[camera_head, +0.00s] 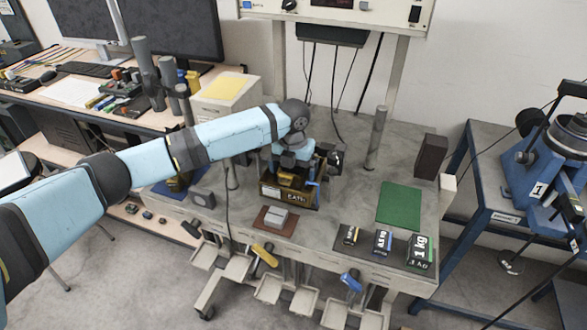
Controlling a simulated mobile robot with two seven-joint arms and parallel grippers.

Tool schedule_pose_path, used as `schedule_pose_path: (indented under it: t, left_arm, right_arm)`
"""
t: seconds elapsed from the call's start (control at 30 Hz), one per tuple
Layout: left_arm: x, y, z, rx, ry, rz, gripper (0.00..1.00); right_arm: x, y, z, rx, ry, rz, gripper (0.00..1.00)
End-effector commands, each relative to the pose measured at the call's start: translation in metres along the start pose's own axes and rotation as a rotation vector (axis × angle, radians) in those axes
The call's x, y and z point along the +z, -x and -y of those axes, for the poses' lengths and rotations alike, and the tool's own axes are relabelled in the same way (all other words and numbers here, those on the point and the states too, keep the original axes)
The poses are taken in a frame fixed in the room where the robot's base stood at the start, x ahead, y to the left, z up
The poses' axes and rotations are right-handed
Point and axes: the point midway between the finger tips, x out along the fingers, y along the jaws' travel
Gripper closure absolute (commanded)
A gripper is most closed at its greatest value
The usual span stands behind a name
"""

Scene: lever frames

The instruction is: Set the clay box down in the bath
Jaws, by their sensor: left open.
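The bath (271,191) is an open, dark brown-gold container labelled BATH, standing on the grey bench. My left arm reaches in from the left, and my left gripper (289,172) is open over the bath, pointing down. A small yellow-brown piece shows at the bath's opening under the gripper; I cannot tell if it is a box or part of the fittings. A grey box (278,217) rests on a brown mat (262,222) in front of the bath, apart from the gripper. I cannot tell for certain which piece is the clay box. My right gripper is not in view.
A green mat (399,206) lies bare at right. Several dark weights, one a 1 kg block (420,252), stand along the front edge. A metal post (376,138) and a dark upright block (431,156) stand behind. Thin cables hang behind the bath.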

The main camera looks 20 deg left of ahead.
Motion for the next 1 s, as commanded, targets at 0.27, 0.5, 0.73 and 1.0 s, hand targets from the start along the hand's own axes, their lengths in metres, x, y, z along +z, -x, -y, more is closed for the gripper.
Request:
schedule_pose_path:
  t: [0.27,0.5,0.73,1.0]
  left_arm:
    - [0.001,0.048,0.000,-0.002,0.000,0.007,0.00]
    - [0.001,0.103,0.000,-0.002,0.000,0.008,0.00]
    - [0.000,0.133,0.000,-0.001,0.000,0.005,0.00]
    - [0.000,0.140,0.000,-0.002,-0.001,0.005,0.00]
  right_arm:
    - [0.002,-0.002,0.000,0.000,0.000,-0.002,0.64]
    - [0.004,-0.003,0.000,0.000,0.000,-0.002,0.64]
    - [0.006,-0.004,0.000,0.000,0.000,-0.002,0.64]
    - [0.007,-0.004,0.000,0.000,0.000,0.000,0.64]
